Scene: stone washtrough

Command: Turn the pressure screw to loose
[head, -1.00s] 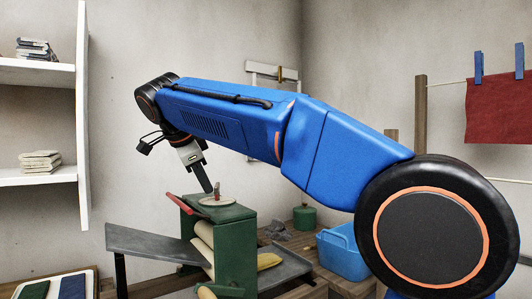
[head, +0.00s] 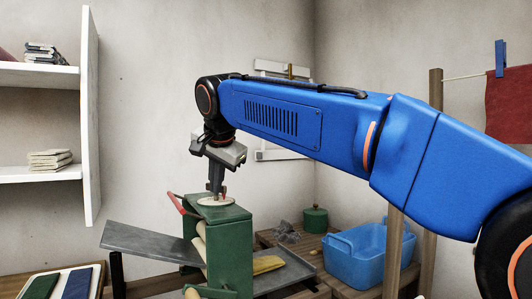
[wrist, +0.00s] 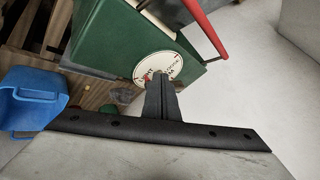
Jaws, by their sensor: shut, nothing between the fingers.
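The green mangle (head: 231,252) stands on the wooden bench, with a pale round dial (head: 206,204) on its top. The pressure screw's small reddish piece (head: 224,192) shows just beside my fingertips at the dial. My gripper (head: 215,191) points straight down over the dial, shut and with nothing held. In the wrist view, my closed fingers (wrist: 157,80) reach to the edge of the white dial (wrist: 160,63), which has lettering and red marks. The fingers hide part of the dial and screw, so I cannot tell whether they touch or where the screw points.
A red lever (head: 176,203) sticks up at the mangle's left. Grey boards (head: 150,243) extend on both sides; a yellow cloth (head: 266,264) lies at the right. A blue basket (head: 368,255) and a green pot (head: 315,219) stand farther right. White shelves (head: 90,120) rise at left.

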